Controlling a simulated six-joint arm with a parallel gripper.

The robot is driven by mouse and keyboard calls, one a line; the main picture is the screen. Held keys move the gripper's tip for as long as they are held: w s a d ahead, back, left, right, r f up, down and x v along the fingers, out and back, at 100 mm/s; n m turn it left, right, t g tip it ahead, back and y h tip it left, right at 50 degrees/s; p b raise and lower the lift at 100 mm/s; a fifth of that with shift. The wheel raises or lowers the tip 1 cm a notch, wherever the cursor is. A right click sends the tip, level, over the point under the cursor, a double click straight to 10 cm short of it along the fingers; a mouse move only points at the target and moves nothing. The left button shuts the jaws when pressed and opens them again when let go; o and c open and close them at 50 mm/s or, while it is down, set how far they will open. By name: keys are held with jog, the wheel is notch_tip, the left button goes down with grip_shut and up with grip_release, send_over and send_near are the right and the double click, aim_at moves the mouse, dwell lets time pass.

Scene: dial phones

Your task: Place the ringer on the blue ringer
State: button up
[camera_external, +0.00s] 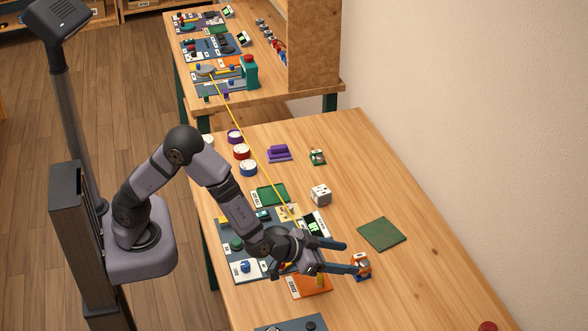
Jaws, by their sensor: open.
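My gripper (350,257) is open above the near half of the table, its two dark blue-grey fingers pointing right. A small orange and white object with a dark blue base (361,267) stands just beyond the fingertips. No part of it is visibly between the fingers, and I cannot tell if they touch it. I cannot tell for sure which thing is the ringer. A blue round piece with a white top (248,168) stands near a red one (241,152) and a purple one (235,136) at the table's far left. My arm hides part of the board below it.
A dark board (236,220) with small parts lies under my arm, beside an orange plate (312,287). A yellow cable (250,143) runs to the far table. The right side is mostly clear.

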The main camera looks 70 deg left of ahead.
jog(key=v, duration=0.7)
jog(key=shift+s+r, duration=0.1)
jog(key=shift+s, duration=0.05)
jog(key=shift+a, duration=0.1)
jog(key=shift+s+a+r+g+h+p, duration=0.15)
jog(key=shift+a+g+h+p, duration=0.3)
jog(key=shift+g+p, duration=0.25)
jog(key=s+a+g+p, duration=0.4)
jog(key=s+a+g, duration=0.7)
jog(key=s+a, duration=0.8)
jog(key=s+r+y, duration=0.1)
jog(key=s, duration=0.2)
jog(key=shift+s+p, duration=0.2)
jog(key=shift+p, duration=0.15)
